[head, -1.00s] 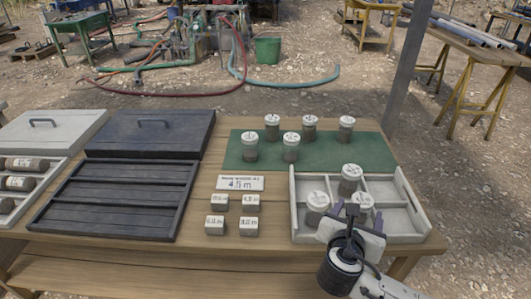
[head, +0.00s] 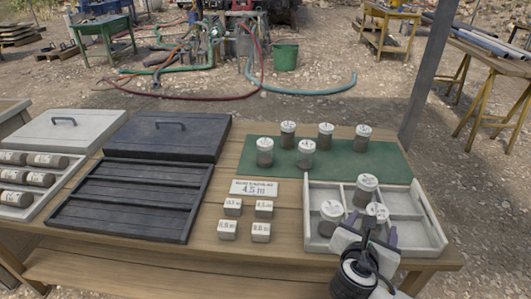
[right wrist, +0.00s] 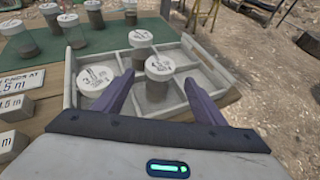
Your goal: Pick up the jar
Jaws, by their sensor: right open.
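My right gripper (head: 370,230) is open over the near side of the white divided tray (head: 437,243). In the right wrist view its two purple fingers (right wrist: 161,82) are spread, with a white-lidded jar (right wrist: 158,90) showing between them; I see no contact. In the head view that jar's lid (head: 376,209) shows just beyond the gripper, which hides its lower part. A second tray jar (head: 331,212) stands to its left and a third (head: 366,188) behind it. Several similar jars (head: 306,153) stand on the green mat (head: 395,162). My left gripper is not in view.
A dark slatted tray (head: 125,200) and dark lid (head: 165,135) are further left. The tray's right compartments look empty. A grey post (head: 428,75) stands behind the table.

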